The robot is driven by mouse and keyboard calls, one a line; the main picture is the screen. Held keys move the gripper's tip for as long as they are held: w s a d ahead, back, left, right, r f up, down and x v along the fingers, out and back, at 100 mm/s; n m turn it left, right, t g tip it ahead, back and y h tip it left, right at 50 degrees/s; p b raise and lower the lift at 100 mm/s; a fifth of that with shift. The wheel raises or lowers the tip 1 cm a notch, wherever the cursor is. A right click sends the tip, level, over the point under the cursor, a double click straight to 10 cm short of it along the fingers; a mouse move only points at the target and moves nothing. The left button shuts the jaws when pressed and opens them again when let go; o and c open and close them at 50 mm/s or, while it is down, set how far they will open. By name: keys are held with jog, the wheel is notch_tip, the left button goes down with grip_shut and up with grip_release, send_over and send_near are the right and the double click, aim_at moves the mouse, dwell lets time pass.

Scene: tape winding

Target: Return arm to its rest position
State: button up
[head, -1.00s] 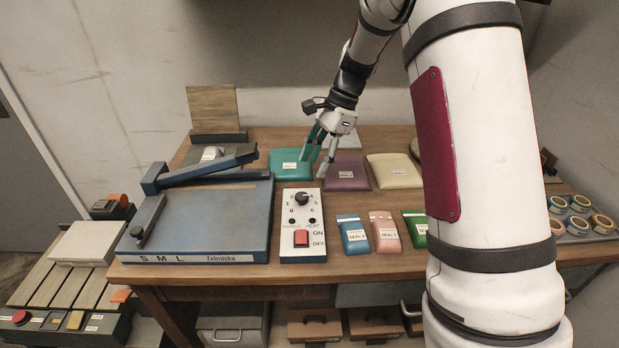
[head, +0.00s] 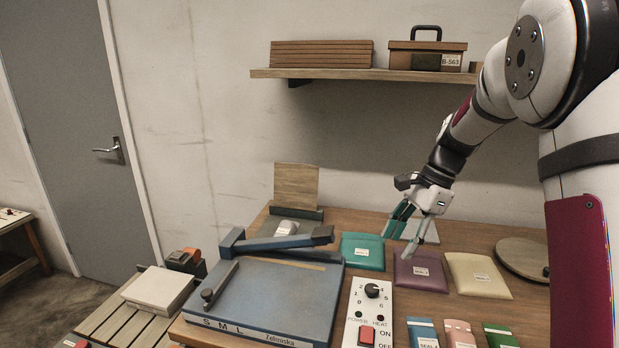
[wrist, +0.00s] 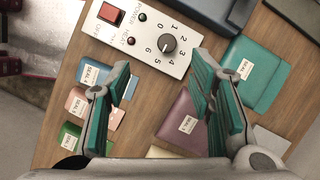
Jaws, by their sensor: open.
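My gripper (head: 408,228) is open and empty. In the head view it hangs above the back of the workbench, near a teal pouch (head: 362,251) and a purple pouch (head: 420,272). In the wrist view my gripper (wrist: 160,100) has its two teal-padded fingers wide apart. Between them, below, show the bench top and part of the purple pouch (wrist: 175,122). The teal pouch (wrist: 262,75) lies beyond the right finger. My arm reaches in from the right of the head view and is bent at the elbow.
A blue sealing machine (head: 270,295) and a white control panel (head: 368,315) with a knob stand on the bench (head: 450,315). A beige pouch (head: 478,275) and a round board (head: 522,257) lie right. A shelf (head: 360,73) with boxes is on the wall. A grey door (head: 75,110) is at left.

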jog(key=s+a+r+n, duration=0.2)
jog(key=s+r+n, duration=0.2)
jog(key=s+r, duration=0.35)
jog(key=s+a+n+t+h, duration=0.1)
jog(key=s+n, duration=0.5)
jog(key=s, duration=0.6)
jog(key=s+a+r+n+t+h+p, duration=0.1)
jog(key=s+n+t+h, duration=0.2)
jog(key=s, duration=0.9)
jog(key=n, duration=0.3)
jog(key=shift+a+r, duration=0.15)
jog(key=shift+a, duration=0.1)
